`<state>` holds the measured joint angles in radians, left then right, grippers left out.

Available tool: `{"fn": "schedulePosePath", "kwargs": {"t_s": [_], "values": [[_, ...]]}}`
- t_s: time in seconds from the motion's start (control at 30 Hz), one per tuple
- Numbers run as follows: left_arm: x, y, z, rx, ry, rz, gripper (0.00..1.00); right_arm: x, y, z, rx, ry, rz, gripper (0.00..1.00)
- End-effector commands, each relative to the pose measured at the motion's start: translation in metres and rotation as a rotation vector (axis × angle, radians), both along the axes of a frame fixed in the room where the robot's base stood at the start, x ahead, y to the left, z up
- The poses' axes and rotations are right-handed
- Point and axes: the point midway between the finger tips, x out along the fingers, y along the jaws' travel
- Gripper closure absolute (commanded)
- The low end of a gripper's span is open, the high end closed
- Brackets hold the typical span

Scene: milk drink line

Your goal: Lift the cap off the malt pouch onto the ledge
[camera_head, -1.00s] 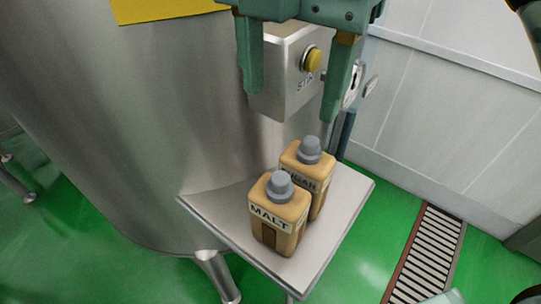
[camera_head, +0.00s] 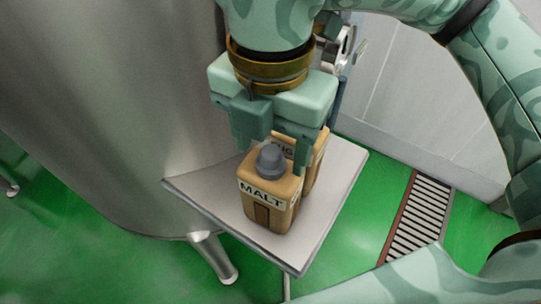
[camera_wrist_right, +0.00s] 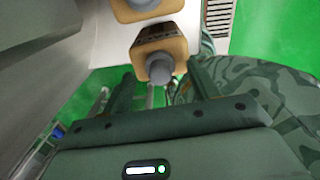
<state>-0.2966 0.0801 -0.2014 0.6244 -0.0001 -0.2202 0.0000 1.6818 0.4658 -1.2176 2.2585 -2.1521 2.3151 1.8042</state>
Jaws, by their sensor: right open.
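The tan malt pouch (camera_head: 268,203) stands upright on the metal ledge (camera_head: 205,183), with its grey cap (camera_head: 271,161) on top. My right gripper (camera_head: 277,148) is open and empty, pointing down just above and behind the cap in the head view. In the right wrist view, the fingers (camera_wrist_right: 162,72) sit on either side of a grey cap (camera_wrist_right: 159,68), apart from it. My left gripper is not in view.
The sugar pouch (camera_head: 316,163) stands close behind the malt pouch, its cap hidden by my right gripper. A large steel tank (camera_head: 110,120) rises to the left. The ledge's left and front parts are bare. A floor drain (camera_head: 418,218) lies to the right.

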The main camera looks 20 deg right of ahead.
Motion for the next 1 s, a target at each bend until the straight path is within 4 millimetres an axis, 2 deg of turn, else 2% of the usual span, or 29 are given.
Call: {"fn": "schedulePosePath", "kwargs": {"t_s": [0.1, 0.33, 0.37, 0.5, 0.57, 1.0], "values": [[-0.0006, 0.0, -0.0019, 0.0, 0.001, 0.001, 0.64, 0.0, -0.0002, -0.0139, 0.0, 0.001, -0.001, 0.4], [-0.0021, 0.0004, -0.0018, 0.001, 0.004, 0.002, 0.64, 0.0003, -0.0002, -0.0157, 0.001, -0.001, -0.002, 0.4], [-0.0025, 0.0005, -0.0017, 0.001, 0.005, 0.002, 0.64, 0.0003, -0.0002, -0.0157, 0.001, -0.001, -0.002, 0.43], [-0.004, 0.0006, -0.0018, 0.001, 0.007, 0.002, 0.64, 0.0003, -0.0002, -0.0156, 0.001, -0.001, -0.002, 0.82], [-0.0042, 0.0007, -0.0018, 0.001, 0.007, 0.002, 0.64, 0.0003, -0.0002, -0.0155, 0.001, -0.001, -0.002, 0.94], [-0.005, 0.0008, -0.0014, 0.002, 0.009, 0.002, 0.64, 0.0008, 0.0, -0.0096, 0.001, -0.002, -0.002, 0.95]]}}
